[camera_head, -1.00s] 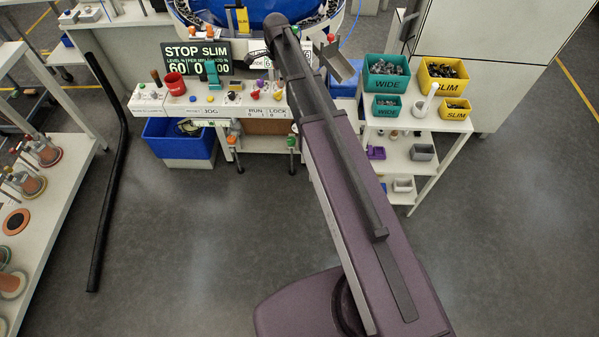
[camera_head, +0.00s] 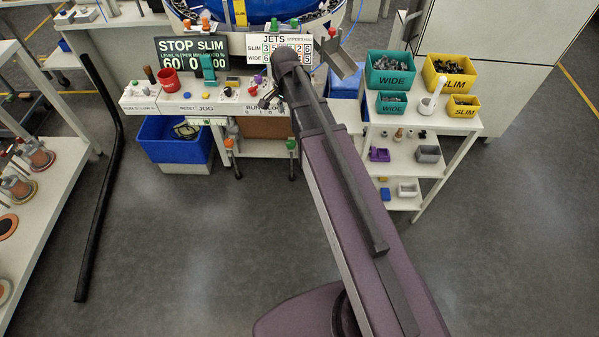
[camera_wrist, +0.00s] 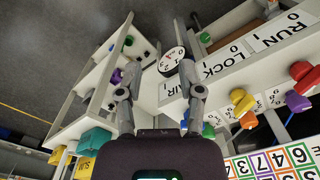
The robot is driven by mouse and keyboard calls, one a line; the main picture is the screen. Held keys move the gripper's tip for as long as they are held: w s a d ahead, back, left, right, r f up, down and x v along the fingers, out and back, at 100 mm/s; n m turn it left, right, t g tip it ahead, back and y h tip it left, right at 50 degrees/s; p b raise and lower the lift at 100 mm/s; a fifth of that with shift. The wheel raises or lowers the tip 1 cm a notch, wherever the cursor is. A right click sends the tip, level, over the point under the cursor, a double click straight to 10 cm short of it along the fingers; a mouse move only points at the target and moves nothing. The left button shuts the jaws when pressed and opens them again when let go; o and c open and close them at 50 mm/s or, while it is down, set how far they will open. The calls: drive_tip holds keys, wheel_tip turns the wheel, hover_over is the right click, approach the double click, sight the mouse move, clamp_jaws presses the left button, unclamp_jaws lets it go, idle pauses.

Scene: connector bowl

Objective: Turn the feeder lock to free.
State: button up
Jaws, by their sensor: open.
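The feeder lock appears to be the yellow knob (camera_wrist: 241,101) by the LOCK lettering (camera_wrist: 222,65) on the white control panel (camera_head: 190,108). It shows in the wrist view, right of my gripper, and which mark it points at is not clear. In the head view my arm covers that knob and part of the label. My gripper (camera_wrist: 157,70) is open, with nothing between its fingers. Its fingertips are to the left of the panel's lettering in the wrist view, apart from the yellow knob. In the head view its dark fingers (camera_head: 268,98) show at the panel's right part.
A purple knob (camera_wrist: 297,104) and an orange-red knob (camera_wrist: 303,75) stand by the RUN lettering. Teal and yellow bins (camera_head: 389,81) sit on the right shelf.

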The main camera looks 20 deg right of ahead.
drive_tip(key=s+f+n+b, duration=1)
drive_tip(key=s+f+b, duration=0.1)
drive_tip(key=s, duration=0.3)
drive_tip(key=shift+f+b, duration=0.3)
drive_tip(key=shift+f, duration=0.3)
drive_tip(key=shift+r, duration=0.1)
wheel_tip(320, 180, up, 12)
drive_tip(key=s+p, duration=0.1)
drive_tip(key=p, duration=1.1)
drive_tip(key=shift+n, duration=0.4)
